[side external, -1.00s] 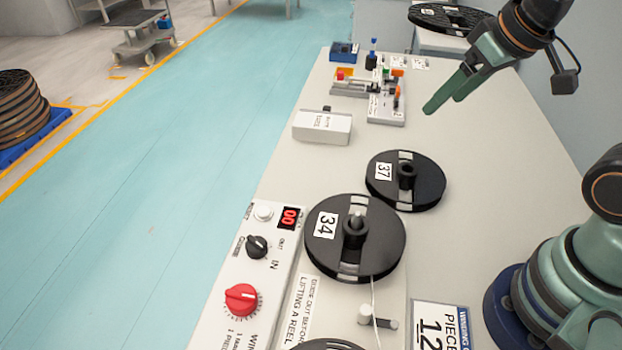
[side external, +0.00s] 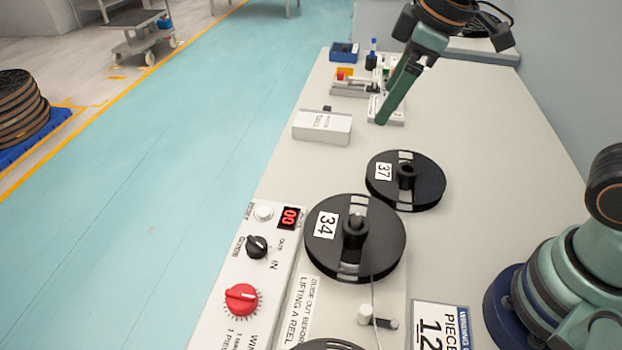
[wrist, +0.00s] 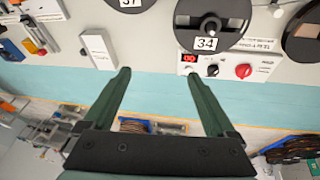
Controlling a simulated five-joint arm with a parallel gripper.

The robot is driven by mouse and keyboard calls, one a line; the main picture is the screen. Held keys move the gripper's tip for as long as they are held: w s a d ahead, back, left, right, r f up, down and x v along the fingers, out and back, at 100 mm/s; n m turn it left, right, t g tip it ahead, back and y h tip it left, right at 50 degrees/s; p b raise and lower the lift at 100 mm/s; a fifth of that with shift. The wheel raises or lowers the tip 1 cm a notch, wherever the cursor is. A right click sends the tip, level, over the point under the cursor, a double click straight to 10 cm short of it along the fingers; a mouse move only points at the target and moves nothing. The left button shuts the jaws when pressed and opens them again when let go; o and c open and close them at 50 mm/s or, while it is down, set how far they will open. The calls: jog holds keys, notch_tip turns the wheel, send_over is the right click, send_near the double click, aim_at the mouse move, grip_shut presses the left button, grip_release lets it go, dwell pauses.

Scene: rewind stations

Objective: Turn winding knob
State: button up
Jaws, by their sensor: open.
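The red winding knob (side external: 241,298) sits on the white control panel at the lower left of the bench, with scale marks around it. It also shows in the wrist view (wrist: 243,71), right of the red display. A smaller black knob (side external: 257,246) and a red display (side external: 288,217) reading 00 are above it. My gripper (side external: 382,121) is high over the far part of the bench, well away from the red knob. In the wrist view its two fingers (wrist: 165,72) are apart with nothing between them.
Black reel 34 (side external: 325,255) stands right of the panel, with a strand running toward the front. Black reel 37 (side external: 381,196) lies behind it. A white box (side external: 322,127) and a small tool rack (side external: 355,85) stand farther back.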

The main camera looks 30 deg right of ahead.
jog(key=w+a+f+n+g, duration=0.25)
jog(key=a+n, duration=0.65)
jog(key=a, duration=0.5)
jog(key=n+g+h, duration=0.1)
jog(key=n, duration=0.9)
send_over(240, 294)
notch_tip(240, 294, down, 10)
notch_tip(240, 294, down, 11)
jog(key=c, duration=1.3)
